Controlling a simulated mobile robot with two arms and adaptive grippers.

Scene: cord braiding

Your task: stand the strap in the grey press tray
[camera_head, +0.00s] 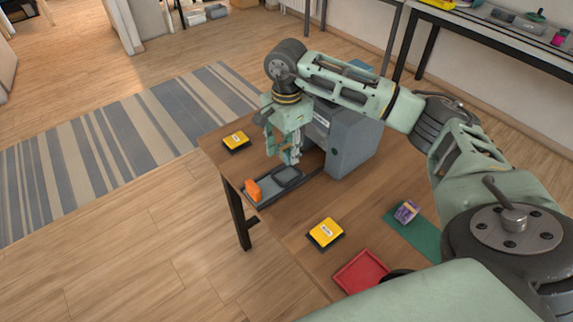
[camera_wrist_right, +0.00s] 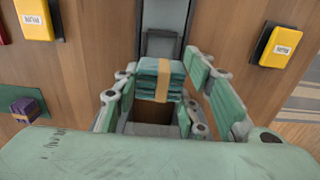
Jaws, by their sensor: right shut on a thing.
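My right gripper (camera_head: 289,157) reaches down over the near side of the grey press. In the right wrist view it is shut on the strap (camera_wrist_right: 160,79), a teal banded bundle with a tan band around it, held between its fingers. The grey press tray (camera_head: 287,176) sits on a dark slide in front of the press, close below the gripper. In the wrist view part of the tray (camera_wrist_right: 160,43) shows beyond the bundle. I cannot tell whether the strap touches the tray. My left gripper is not in view.
The grey press (camera_head: 352,150) stands right behind the gripper. An orange block (camera_head: 252,189) is at the slide's front end. Yellow boxes (camera_head: 325,233) (camera_head: 236,141), a red tray (camera_head: 361,273) and a purple banded bundle (camera_head: 406,212) on a green mat (camera_head: 424,238) are on the table.

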